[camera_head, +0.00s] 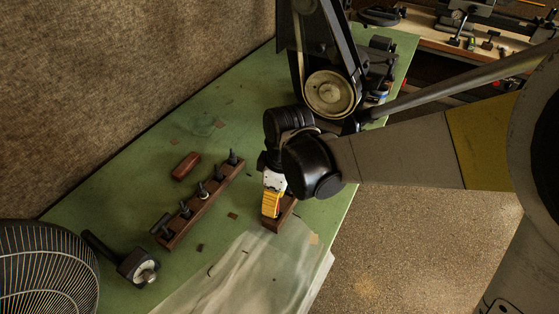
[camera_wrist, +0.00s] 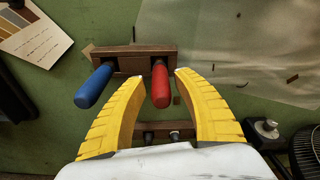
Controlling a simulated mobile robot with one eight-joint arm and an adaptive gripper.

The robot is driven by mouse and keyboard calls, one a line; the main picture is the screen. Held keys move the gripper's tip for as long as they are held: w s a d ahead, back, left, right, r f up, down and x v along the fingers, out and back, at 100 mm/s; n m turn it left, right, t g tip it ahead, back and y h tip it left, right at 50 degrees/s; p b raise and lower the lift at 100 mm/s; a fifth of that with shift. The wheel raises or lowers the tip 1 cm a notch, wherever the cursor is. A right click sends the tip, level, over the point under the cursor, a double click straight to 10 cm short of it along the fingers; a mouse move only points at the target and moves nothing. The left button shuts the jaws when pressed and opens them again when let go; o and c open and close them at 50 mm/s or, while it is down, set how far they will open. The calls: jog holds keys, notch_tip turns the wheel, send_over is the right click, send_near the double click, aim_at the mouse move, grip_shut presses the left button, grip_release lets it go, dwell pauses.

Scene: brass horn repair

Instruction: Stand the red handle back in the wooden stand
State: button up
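The wooden stand (camera_wrist: 135,58) is a short dark brown block on the green bench; in the head view its near end (camera_head: 279,222) shows below my gripper. The red handle (camera_wrist: 161,86) appears upright at the stand's right part, its far end at the wood. How deep it sits is not clear. A blue handle (camera_wrist: 93,86) stands beside it on the left. My gripper (camera_wrist: 159,74) is open, its yellow fingers either side of the red handle with gaps showing. In the head view my gripper (camera_head: 271,208) hides both handles.
A longer wooden rack (camera_head: 203,204) with several dark tools stands left of the stand. A reddish-brown block (camera_head: 186,166) lies behind it. A translucent sheet (camera_head: 240,278) covers the near bench.

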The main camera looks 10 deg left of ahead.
notch_tip(320, 180, up, 10)
jog(key=d+r+p, duration=0.1)
jog(key=p, duration=0.2)
jog(key=s+d+r+m+t, duration=0.2)
jog(key=d+m, duration=0.3)
jog(key=d, duration=0.3)
jog(key=s+d+r+m+t+h, duration=0.1)
jog(key=d+r+m+t, duration=0.1)
jog(key=d+m, duration=0.3)
jog(key=s+d+r+m+t, duration=0.1)
jog(key=d+m, duration=0.4)
jog(key=d, duration=0.6)
jog(key=shift+s+d+r+m+t, duration=0.3)
jog(key=shift+s+d+r+t, duration=0.1)
jog(key=shift+s+t, duration=0.5)
